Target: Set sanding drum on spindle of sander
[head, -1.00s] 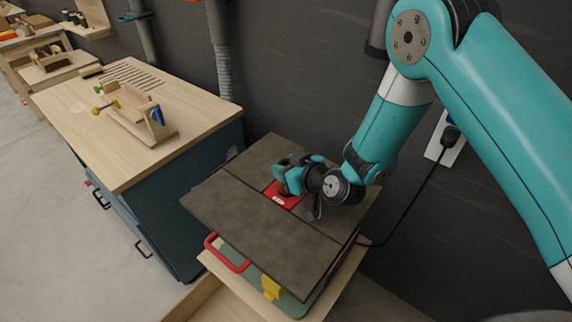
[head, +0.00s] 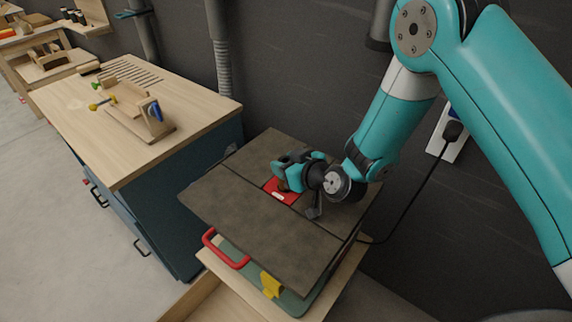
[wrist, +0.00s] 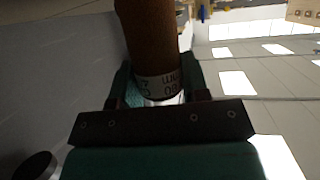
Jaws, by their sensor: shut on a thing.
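My gripper (head: 282,182) is low over the red insert plate (head: 281,194) in the dark sander table (head: 250,237). In the wrist view my gripper (wrist: 158,80) is shut on the sanding drum (wrist: 152,40), a brown cylinder with a printed white band at one end. The drum stands between the two fingers and runs out of the top of the picture. In the head view the gripper hides most of the drum.
A wooden-topped bench (head: 133,129) with a wooden jig (head: 140,115) stands left of the sander. The sander has a red handle (head: 226,250) and a yellow part (head: 271,285) on its front. A dark wall with an outlet (head: 449,135) and cable is close behind.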

